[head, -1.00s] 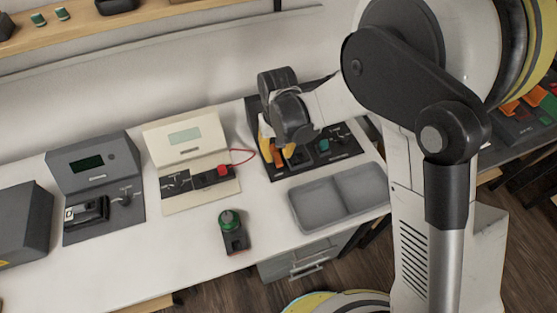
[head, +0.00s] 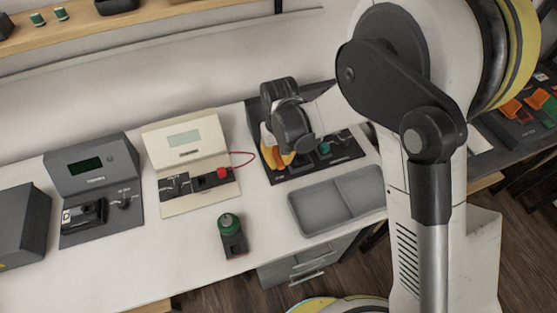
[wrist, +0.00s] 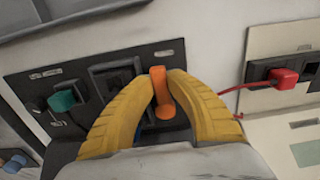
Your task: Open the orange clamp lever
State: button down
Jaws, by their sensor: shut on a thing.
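The orange clamp lever (wrist: 161,88) stands on a dark panel (wrist: 25,85) in the wrist view. The yellow fingers of my gripper (wrist: 162,78) are shut on it, one on each side near its upper end. The lever's lower, rounded end shows between the fingers. In the head view my gripper (head: 280,158) reaches down over the dark station (head: 345,158) at the back right, and the lever is mostly hidden behind it.
A teal knob (wrist: 63,100) is beside the lever on the same panel. A cream station with a red plug (head: 222,172) stands to the left. A grey two-part tray (head: 310,221) and a green-topped device (head: 231,222) are in front.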

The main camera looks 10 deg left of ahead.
aim_at(279, 161)
jog(key=c, duration=1.6)
grip_release()
notch_tip(279, 161, up, 12)
